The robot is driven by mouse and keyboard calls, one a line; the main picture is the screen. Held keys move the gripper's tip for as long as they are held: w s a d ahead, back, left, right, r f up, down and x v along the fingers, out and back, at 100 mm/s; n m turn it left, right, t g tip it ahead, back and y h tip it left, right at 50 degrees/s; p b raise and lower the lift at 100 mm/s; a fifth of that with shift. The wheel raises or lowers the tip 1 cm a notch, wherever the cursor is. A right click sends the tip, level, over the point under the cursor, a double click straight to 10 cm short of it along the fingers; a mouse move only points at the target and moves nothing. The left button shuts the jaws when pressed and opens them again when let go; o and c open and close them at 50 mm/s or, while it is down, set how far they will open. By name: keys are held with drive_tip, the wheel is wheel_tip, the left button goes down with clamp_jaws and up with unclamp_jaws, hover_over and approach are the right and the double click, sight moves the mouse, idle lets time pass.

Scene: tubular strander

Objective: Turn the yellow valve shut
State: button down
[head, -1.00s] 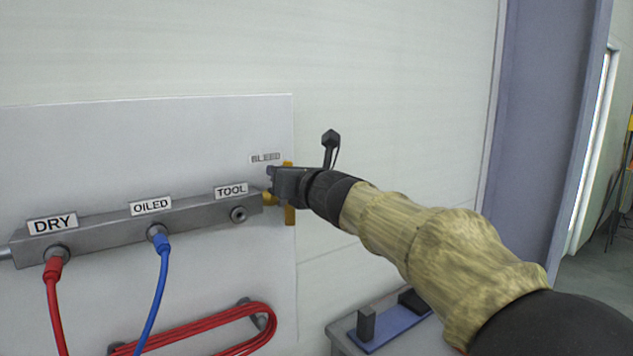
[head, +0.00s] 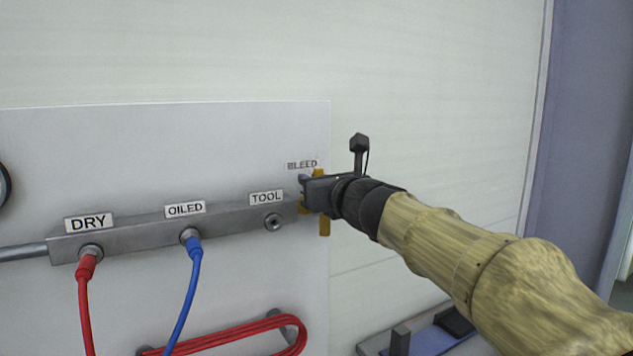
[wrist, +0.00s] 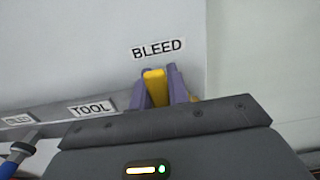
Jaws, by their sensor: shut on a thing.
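The yellow valve (head: 324,226) sits at the right end of the grey manifold, under the BLEED label. In the head view its visible parts show above and below my gripper, and the rest is hidden behind the gripper. My gripper (head: 306,191) reaches in from the right. In the wrist view the yellow handle (wrist: 155,87) stands between my two purple-grey fingers (wrist: 157,88), which are closed on it. The BLEED label (wrist: 158,49) is just above the fingers.
The grey manifold (head: 150,230) carries DRY, OILED and TOOL ports. A red hose (head: 82,300) and a blue hose (head: 187,290) hang from DRY and OILED; the TOOL port (head: 273,222) is empty. A coiled red hose (head: 235,337) hangs below. A blue tray (head: 432,341) lies at lower right.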

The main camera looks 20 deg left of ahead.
drive_tip(key=c, duration=1.3)
unclamp_jaws()
drive_tip(key=shift+f, duration=0.3)
drive_tip(key=shift+c, duration=0.2)
drive_tip(key=shift+r, duration=0.1)
drive_tip(key=b+v, duration=0.2)
drive_tip(key=v, duration=1.5)
drive_tip(key=shift+d, duration=0.25)
